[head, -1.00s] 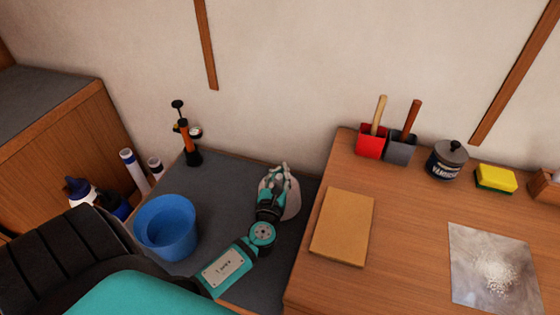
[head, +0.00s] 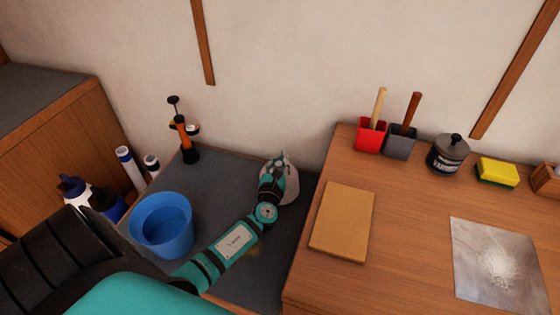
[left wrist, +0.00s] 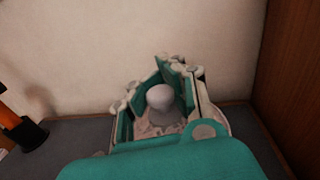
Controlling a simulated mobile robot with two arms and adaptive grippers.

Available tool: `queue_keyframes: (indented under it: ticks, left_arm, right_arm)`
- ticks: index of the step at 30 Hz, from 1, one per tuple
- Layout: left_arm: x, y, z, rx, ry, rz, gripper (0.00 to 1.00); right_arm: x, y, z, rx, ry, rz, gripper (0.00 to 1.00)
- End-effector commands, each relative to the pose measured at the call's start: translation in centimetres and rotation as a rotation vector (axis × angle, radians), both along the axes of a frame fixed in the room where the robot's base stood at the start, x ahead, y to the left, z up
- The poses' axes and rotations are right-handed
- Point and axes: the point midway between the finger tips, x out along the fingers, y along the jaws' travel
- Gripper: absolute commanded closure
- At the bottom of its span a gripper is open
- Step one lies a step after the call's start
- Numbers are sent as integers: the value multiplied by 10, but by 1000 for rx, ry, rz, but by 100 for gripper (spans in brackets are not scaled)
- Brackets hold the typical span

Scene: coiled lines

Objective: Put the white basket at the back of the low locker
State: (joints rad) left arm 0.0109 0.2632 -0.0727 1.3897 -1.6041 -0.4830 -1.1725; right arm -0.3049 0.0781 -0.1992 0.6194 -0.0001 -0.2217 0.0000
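A whitish rounded thing (head: 292,187), perhaps the white basket, is at the back right of the low dark grey top (head: 225,190), which I take for the low locker. My left gripper (head: 278,165) is over it and covers much of it. In the left wrist view a pale round knob (left wrist: 161,98) is between the spread fingers of my left gripper (left wrist: 155,88). A gap shows on the knob's left side; I cannot tell whether the fingers grip it. My right gripper is not in view.
A blue bucket (head: 162,235) stands left of my left forearm. An orange and black pump-like tool (head: 182,138) stands at the back left. A higher wooden bench (head: 400,205) borders the low top on the right. Grey top between tool and gripper is clear.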

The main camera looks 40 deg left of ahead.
Motion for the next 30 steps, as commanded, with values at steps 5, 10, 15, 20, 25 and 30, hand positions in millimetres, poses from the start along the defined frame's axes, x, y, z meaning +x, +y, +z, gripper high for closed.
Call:
queue_keyframes:
  ticks: [5,10,15,20,25,30]
  left_arm:
    - [0,0,-2,0,0,0,88]
    - [0,0,-3,0,1,0,67]
    - [0,0,-2,0,1,0,67]
    - [0,0,3,0,0,0,67]
    - [-24,-11,0,-1,3,-1,67]
    - [-59,-28,1,-2,2,-1,67]
  right_arm:
    - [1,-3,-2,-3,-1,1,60]
    - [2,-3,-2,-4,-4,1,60]
    - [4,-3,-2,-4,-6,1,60]
    - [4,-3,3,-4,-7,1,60]
    - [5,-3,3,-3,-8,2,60]
    - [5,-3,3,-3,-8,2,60]
